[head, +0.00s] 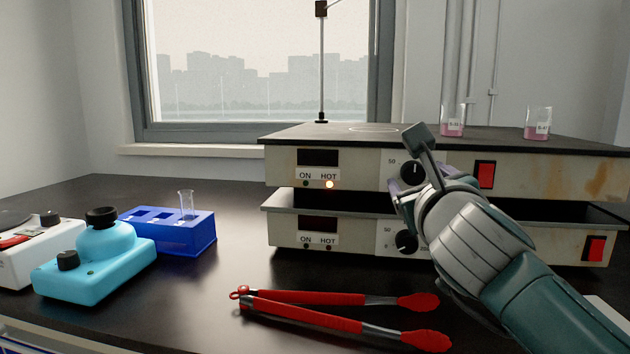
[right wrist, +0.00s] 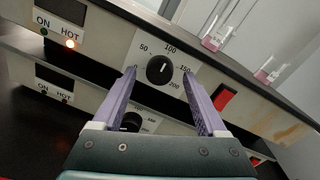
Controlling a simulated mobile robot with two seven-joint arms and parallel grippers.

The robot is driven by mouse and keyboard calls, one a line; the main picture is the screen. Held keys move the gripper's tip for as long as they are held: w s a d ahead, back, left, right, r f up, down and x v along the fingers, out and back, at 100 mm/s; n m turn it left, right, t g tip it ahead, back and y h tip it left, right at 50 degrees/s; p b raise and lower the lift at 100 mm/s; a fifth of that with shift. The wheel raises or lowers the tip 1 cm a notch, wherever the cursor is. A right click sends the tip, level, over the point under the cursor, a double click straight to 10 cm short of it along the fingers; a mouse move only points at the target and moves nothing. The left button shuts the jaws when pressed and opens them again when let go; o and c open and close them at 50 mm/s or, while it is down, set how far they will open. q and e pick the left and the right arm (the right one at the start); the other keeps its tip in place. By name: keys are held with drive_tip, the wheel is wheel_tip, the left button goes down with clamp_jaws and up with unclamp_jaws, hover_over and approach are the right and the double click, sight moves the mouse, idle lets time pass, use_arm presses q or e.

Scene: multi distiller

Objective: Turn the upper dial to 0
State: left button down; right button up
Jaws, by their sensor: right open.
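The upper dial (head: 411,169) is a black knob on the front of the upper hotplate (head: 350,166). It also shows in the right wrist view (right wrist: 160,69), with 50, 100, 150 and 200 printed around it. Its pale mark points roughly toward 100. My right gripper (right wrist: 158,74) is open and empty. Its two purple fingers point at the panel, one on either side of the upper dial in that view; I cannot tell whether they touch it. In the head view the right gripper (head: 423,180) partly covers the panel beside the dial. My left gripper is not in view.
The lower hotplate (head: 345,232) has its own black dial (head: 406,241). The upper HOT light (head: 329,184) glows. A red switch (head: 486,174) is right of the gripper. Two beakers (head: 538,123) with pink liquid stand on top. Red tongs (head: 345,312) lie in front.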

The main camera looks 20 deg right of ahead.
drive_tip(key=shift+w+d, duration=0.25)
drive_tip(key=shift+w, duration=0.25)
clamp_jaws()
idle(0.3)
